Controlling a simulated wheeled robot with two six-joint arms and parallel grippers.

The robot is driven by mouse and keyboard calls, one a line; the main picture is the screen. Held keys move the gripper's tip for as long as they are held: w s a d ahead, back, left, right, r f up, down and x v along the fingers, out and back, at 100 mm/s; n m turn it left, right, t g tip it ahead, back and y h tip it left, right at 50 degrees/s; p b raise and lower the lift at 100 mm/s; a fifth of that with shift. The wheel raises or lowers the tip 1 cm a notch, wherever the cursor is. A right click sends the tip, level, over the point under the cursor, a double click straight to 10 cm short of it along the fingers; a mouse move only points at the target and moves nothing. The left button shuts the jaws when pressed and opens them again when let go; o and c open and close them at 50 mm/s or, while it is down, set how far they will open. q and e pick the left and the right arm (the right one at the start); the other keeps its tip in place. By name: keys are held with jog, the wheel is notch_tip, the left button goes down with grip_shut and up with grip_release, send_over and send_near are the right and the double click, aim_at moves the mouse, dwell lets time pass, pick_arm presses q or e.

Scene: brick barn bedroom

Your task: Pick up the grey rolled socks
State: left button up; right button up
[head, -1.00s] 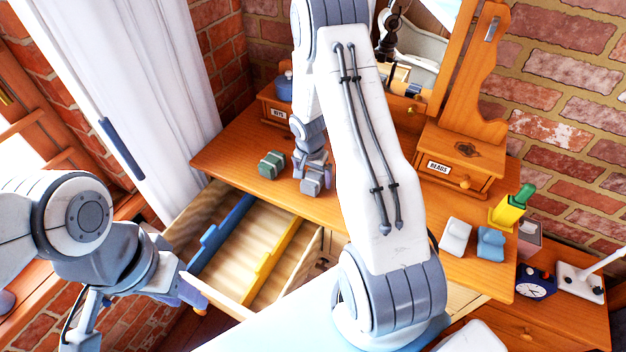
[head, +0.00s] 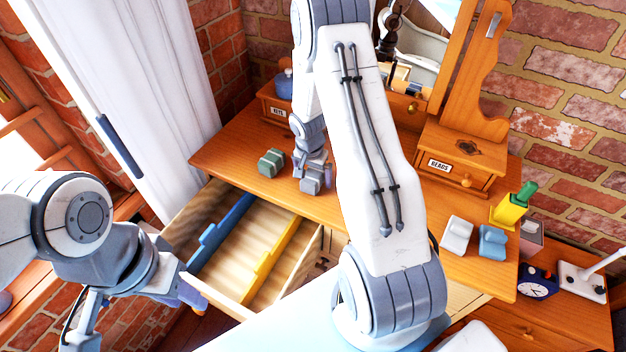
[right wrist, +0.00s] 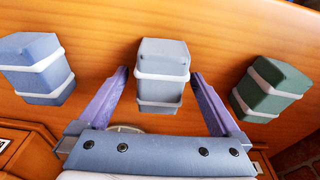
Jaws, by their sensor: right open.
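The grey rolled socks (right wrist: 162,75) are a squarish bundle with white bands, lying on the wooden dresser top. In the head view the socks (head: 311,182) are partly covered by my right gripper (head: 314,168), which points down at them. In the right wrist view my right gripper (right wrist: 160,76) is open, with one finger on each side of the grey bundle and a visible gap at the left finger. My left gripper (head: 190,296) is at the lower left, beside the open drawer; its jaw opening is not clear.
A green bundle (right wrist: 270,90) and a blue bundle (right wrist: 37,68) flank the grey one. A white bundle (head: 456,234) and another blue bundle (head: 492,241) lie further right. The open drawer (head: 228,248) has blue and yellow dividers. A small labelled box (head: 450,163) stands behind.

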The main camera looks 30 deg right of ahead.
jog(key=c, duration=1.4)
